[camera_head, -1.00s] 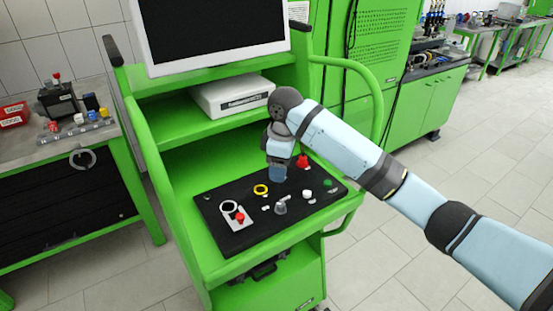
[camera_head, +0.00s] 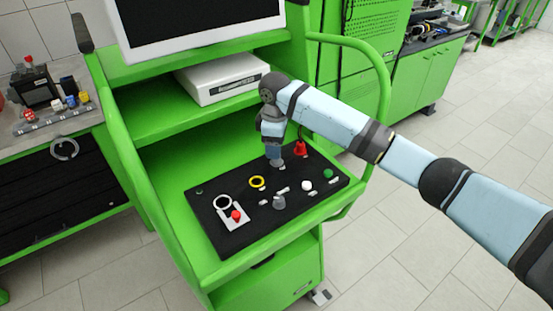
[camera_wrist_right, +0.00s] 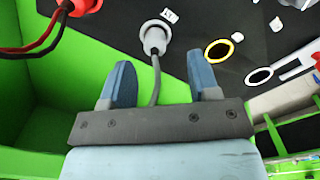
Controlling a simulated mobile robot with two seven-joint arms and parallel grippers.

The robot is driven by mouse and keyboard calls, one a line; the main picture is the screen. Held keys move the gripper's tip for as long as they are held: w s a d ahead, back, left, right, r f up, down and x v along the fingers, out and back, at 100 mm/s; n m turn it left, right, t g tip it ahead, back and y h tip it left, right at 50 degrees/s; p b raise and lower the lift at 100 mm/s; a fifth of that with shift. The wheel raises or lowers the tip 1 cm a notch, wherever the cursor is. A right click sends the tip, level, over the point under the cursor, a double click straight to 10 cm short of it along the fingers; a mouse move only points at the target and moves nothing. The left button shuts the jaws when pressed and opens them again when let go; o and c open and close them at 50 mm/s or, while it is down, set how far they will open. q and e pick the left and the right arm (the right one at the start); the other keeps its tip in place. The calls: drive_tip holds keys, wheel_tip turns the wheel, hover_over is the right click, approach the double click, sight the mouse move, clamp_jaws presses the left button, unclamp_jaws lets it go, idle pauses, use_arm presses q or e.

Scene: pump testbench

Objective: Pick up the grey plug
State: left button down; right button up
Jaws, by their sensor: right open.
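The grey plug (camera_wrist_right: 155,38) stands on the black panel in the right wrist view, with a grey cable running from it down between my fingers. My right gripper (camera_wrist_right: 160,85) is open, its two blue fingers apart and short of the plug's body. In the head view my right gripper (camera_head: 274,158) hangs low over the back of the panel, left of the red plug, and seems to hide the grey plug. My left gripper is in neither view.
The black panel (camera_head: 240,235) lies on a green cart. A white box (camera_head: 222,80) sits on the shelf behind.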

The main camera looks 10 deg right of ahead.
drive_tip(key=f, duration=0.4)
drive_tip(key=shift+w+d+f, duration=0.2)
drive_tip(key=shift+f, duration=0.2)
drive_tip(key=c, duration=0.9)
drive_tip(key=shift+r, duration=0.15)
wheel_tip(320, 180, up, 20)
